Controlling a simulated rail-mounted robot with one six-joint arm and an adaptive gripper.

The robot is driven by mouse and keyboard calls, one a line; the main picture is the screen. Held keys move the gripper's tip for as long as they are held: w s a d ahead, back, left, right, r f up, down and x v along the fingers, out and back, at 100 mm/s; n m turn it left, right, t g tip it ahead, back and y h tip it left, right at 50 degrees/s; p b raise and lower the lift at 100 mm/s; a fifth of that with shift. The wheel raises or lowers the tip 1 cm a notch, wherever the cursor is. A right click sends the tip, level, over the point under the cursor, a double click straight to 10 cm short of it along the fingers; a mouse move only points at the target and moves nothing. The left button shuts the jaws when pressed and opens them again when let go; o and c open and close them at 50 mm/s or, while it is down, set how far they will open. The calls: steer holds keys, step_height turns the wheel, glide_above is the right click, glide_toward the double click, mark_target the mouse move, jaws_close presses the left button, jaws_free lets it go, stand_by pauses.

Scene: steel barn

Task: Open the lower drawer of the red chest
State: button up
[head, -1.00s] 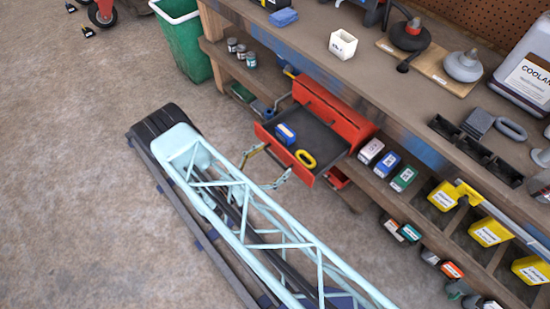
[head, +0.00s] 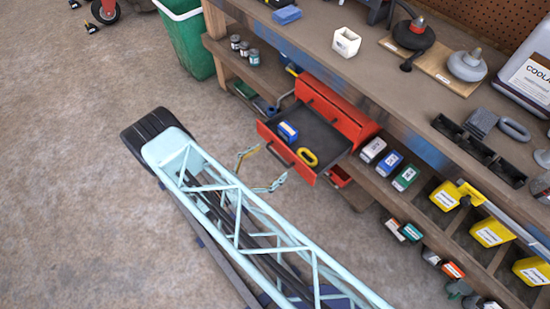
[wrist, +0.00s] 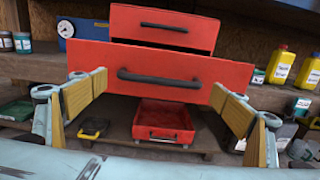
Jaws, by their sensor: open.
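The red chest (head: 351,116) stands on the shelf under the workbench top. Its upper drawer (wrist: 165,27) is shut. Its lower drawer (head: 330,139) is pulled well out, and a blue box (head: 288,131) and a yellow ring (head: 307,158) lie inside it. In the wrist view the lower drawer's front (wrist: 205,72) faces me, with its dark bar handle (wrist: 158,78) between the fingers in the picture. My gripper (head: 261,171) is open and empty in front of the drawer, apart from the handle. It also shows in the wrist view (wrist: 160,102).
A red tray (wrist: 163,122) sits on a lower shelf beneath the drawer. Small boxes (head: 388,164) stand right of the chest, and cans (head: 244,50) to its left. A green bin (head: 184,40) stands at the back left.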

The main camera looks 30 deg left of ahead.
steer(key=v, duration=0.9)
steer(key=shift+w, duration=0.1)
stand_by(0.7)
